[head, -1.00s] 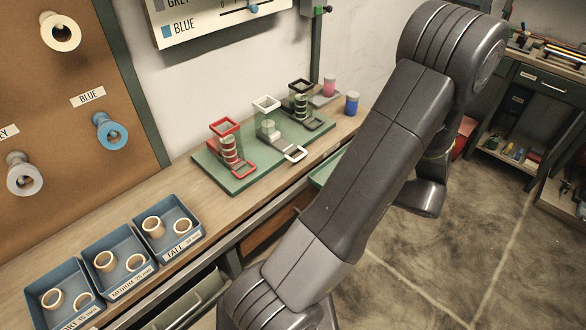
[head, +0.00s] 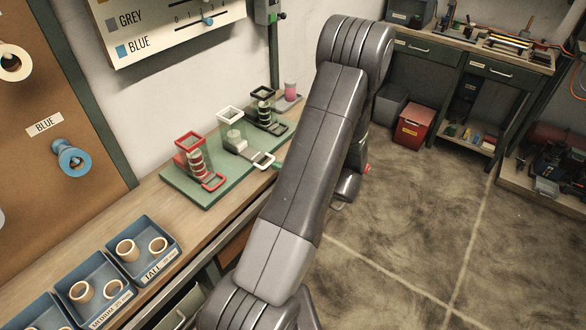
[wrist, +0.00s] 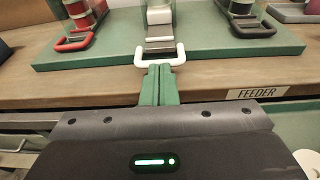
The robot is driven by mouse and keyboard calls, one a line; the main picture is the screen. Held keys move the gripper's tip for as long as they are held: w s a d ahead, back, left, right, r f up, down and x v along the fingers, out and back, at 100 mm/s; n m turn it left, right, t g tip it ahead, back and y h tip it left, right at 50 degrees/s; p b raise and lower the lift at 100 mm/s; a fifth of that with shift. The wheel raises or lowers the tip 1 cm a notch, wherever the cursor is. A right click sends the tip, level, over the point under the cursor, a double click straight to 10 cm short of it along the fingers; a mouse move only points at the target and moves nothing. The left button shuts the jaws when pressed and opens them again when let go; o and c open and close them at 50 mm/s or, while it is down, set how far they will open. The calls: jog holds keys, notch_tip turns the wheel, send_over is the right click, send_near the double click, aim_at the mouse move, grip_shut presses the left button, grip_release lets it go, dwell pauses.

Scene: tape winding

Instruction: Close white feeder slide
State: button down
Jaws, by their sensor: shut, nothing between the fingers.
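The white feeder (head: 232,137) stands in the middle of a green board, between a red feeder and a black feeder. Its white slide (head: 264,160) is pulled out; in the wrist view the slide's loop handle (wrist: 160,62) reaches over the board's front edge, farther out than the red and black handles. My gripper (wrist: 159,68) is shut, with its green fingers together and empty. The fingertips are right in front of the handle's front bar; I cannot tell whether they touch it. In the head view my arm hides most of the gripper.
The red feeder's handle (wrist: 75,44) and the black feeder's handle (wrist: 253,30) flank the white one on the green board (wrist: 110,57). A FEEDER label (wrist: 257,93) is on the bench edge. Blue trays (head: 128,270) with rings sit at the near left.

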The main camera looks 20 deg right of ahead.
aim_at(260, 158)
jog(key=shift+w+a+f, duration=0.15)
jog(key=shift+w+a, duration=0.15)
jog(key=shift+w, duration=0.05)
jog(key=shift+w+a, duration=0.15)
jog(key=shift+r+b+x, duration=0.15)
jog(key=shift+b+x, duration=0.1)
jog(key=shift+x, duration=0.5)
jog(key=shift+r+b+x, duration=0.2)
jog(key=shift+b+x, duration=0.05)
jog(key=shift+x, duration=0.55)
